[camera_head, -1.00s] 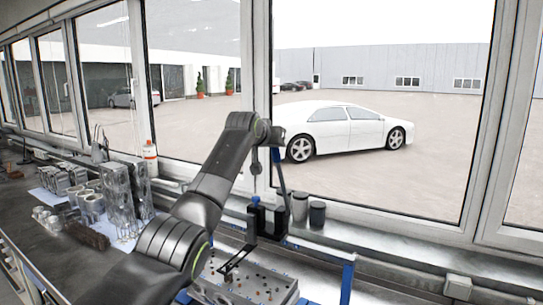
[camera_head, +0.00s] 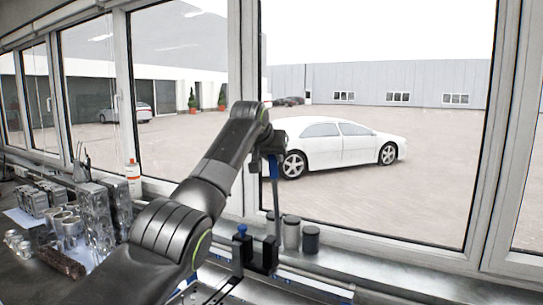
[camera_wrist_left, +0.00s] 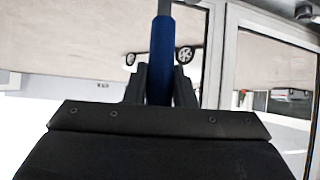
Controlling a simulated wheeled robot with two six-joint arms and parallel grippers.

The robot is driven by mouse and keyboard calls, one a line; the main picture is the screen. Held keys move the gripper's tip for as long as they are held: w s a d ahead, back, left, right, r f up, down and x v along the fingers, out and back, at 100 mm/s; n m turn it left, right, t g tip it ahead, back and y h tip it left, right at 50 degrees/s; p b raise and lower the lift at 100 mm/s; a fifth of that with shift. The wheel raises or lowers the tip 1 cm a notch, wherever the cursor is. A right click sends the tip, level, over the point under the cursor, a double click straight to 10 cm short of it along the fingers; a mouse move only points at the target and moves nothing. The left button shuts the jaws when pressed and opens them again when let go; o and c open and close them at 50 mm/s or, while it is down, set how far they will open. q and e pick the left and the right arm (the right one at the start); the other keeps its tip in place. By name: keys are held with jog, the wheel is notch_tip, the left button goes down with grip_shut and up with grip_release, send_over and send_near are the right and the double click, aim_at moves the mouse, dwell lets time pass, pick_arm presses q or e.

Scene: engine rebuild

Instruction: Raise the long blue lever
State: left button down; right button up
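The long blue lever (camera_head: 276,200) stands close to upright, rising from a dark bracket on the bench fixture. Its blue handle (camera_wrist_left: 161,60) runs up between the fingers in the left wrist view. My left gripper (camera_head: 271,146) is at the lever's upper end, and it also shows in the left wrist view (camera_wrist_left: 160,88). Its fingers are closed in on both sides of the handle. My right gripper is in neither view.
Two dark jars (camera_head: 301,236) stand just right of the lever by the window sill. A blue-knobbed part (camera_head: 241,232) stands to its left. Metal engine parts (camera_head: 93,208) and a white bottle with a red cap (camera_head: 132,178) are at the left.

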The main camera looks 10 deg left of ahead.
pick_arm(q)
jog(key=c, duration=1.5)
grip_release()
jog(key=shift+w+r, duration=0.1)
jog(key=shift+r, duration=0.1)
jog(key=shift+o, duration=1.2)
jog(key=shift+w+f, duration=0.1)
jog(key=shift+w, duration=0.05)
jog(key=shift+o, duration=0.3)
jog(key=shift+w+d+f, duration=0.1)
jog(key=shift+w+d, duration=0.05)
jog(key=shift+s+r+b, duration=0.2)
jog(key=shift+s+b, duration=0.4)
jog(key=shift+b, duration=0.1)
jog(key=b+v, duration=0.8)
jog(key=v, duration=0.8)
jog(key=shift+r+b, duration=0.15)
jog(key=shift+b, duration=0.25)
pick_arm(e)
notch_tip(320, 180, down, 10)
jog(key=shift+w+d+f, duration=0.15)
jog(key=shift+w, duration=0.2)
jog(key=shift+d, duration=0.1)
